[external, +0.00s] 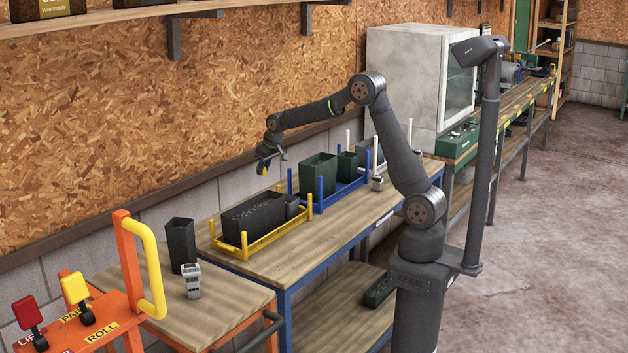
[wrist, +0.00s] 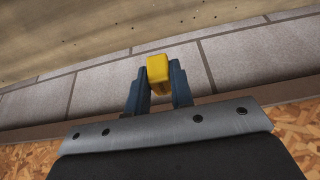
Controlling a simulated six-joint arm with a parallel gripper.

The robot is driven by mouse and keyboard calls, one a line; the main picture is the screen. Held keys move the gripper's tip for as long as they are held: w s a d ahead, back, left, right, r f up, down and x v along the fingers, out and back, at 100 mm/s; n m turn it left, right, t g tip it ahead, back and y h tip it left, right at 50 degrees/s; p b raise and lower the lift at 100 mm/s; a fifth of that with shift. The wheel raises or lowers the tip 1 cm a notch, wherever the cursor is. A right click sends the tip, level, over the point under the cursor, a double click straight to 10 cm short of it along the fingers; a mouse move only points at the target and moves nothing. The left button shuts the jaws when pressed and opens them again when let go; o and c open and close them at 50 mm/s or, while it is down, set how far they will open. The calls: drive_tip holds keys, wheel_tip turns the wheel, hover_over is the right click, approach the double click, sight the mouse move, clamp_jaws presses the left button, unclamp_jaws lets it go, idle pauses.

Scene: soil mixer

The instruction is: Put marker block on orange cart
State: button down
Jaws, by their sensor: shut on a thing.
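My gripper (external: 264,165) is shut on a small yellow block, which I take to be the marker block (external: 262,169). It is held in the air near the wall, above the back of the workbench. In the wrist view the yellow block (wrist: 159,70) sits between the two dark blue fingers of my gripper (wrist: 159,82). The orange cart (external: 225,312) stands at the lower left, with a wooden top and orange handles. My gripper is up and to the right of it, well apart from it.
On the cart stand a tall black pot (external: 181,245) and a grey device (external: 192,281). The workbench (external: 300,258) carries a yellow rack (external: 245,245) with a long black planter (external: 252,216), and a blue rack (external: 345,192) with green pots. The cart's front top has free room.

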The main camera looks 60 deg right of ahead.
wheel_tip(320, 180, up, 13)
drive_tip(key=s+d+r+m, duration=0.2)
drive_tip(key=s+d, duration=1.3)
drive_tip(key=d, duration=0.1)
drive_tip(key=s+d+f+m+h, duration=0.1)
drive_tip(key=s+d, duration=0.2)
drive_tip(key=s, duration=0.9)
drive_tip(key=s+d+f+m+h, duration=0.1)
drive_tip(key=s+d+f+m, duration=0.15)
drive_tip(key=s, duration=0.85)
wheel_tip(320, 180, down, 10)
drive_tip(key=n, duration=0.1)
drive_tip(key=w+a+f, duration=0.2)
drive_tip(key=w, duration=0.1)
drive_tip(key=w+a+f, duration=0.2)
drive_tip(key=w, duration=0.1)
drive_tip(key=w+a+f, duration=0.2)
drive_tip(key=w+f, duration=0.1)
drive_tip(key=shift+w+a, duration=0.2)
drive_tip(key=shift+a, duration=0.05)
drive_tip(key=shift+f, duration=2)
